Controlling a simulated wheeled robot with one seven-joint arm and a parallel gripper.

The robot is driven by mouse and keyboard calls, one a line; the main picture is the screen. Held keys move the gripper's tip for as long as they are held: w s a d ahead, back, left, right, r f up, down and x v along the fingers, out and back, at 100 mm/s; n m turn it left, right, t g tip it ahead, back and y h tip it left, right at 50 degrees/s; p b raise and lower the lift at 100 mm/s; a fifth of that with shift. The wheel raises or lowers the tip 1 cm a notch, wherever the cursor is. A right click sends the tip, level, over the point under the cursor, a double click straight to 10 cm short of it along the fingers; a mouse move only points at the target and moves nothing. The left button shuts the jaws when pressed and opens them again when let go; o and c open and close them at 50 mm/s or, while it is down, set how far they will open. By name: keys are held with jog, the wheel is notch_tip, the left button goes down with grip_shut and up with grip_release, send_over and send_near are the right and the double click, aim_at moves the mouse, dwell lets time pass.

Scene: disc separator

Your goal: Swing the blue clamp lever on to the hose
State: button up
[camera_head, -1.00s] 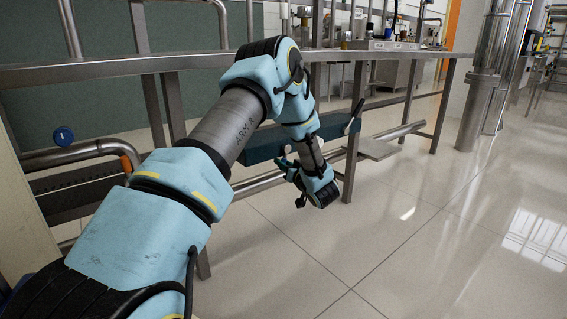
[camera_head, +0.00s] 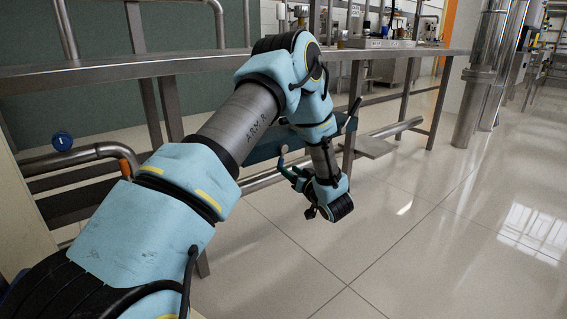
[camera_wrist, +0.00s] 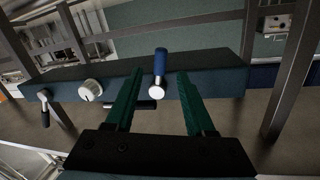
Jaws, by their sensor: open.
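The blue clamp lever (camera_wrist: 160,62) shows in the wrist view as a short blue handle with a white round end, in front of a dark box (camera_wrist: 215,78). My gripper (camera_wrist: 160,74) has its two green fingers apart, one on each side of the lever in the picture. Whether they touch it, or how far off it is, I cannot tell. In the head view my gripper (camera_head: 284,164) is beside the box (camera_head: 262,152), which is mostly hidden by my arm. The lever is not visible there. I cannot make out the hose for certain.
On the box's left in the wrist view are a white knob (camera_wrist: 91,91) and a small black-handled lever (camera_wrist: 45,110). Metal frame posts (camera_wrist: 283,85) stand close by. In the head view, a steel rail (camera_head: 400,126) runs behind and open tiled floor (camera_head: 420,250) lies to the right.

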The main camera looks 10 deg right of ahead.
jog(key=shift+p+v, duration=0.35)
jog(key=shift+v, duration=1.65)
